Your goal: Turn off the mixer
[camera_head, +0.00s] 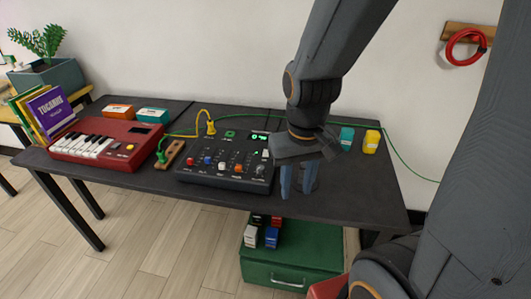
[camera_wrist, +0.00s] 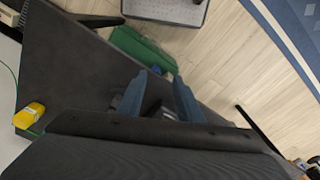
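The mixer (camera_head: 222,168) is a dark box with coloured knobs and sliders, lying on the black table in the head view. A small display at its back right is lit green, and a green mark glows beside it. A yellow cable plugs into its back edge. My gripper (camera_head: 298,180) is just to the right of the mixer, pointing down above the table's front part, apart from the mixer. Its two blue fingers stand apart with nothing seen between them; they also show in the wrist view (camera_wrist: 158,95). The mixer cannot be made out in the wrist view.
A red keyboard (camera_head: 105,147) stands left of the mixer on the black table (camera_head: 350,193). Teal (camera_head: 346,138) and yellow (camera_head: 371,141) blocks sit at the back right. A green cable crosses the back. A green chest (camera_head: 290,255) is below the table.

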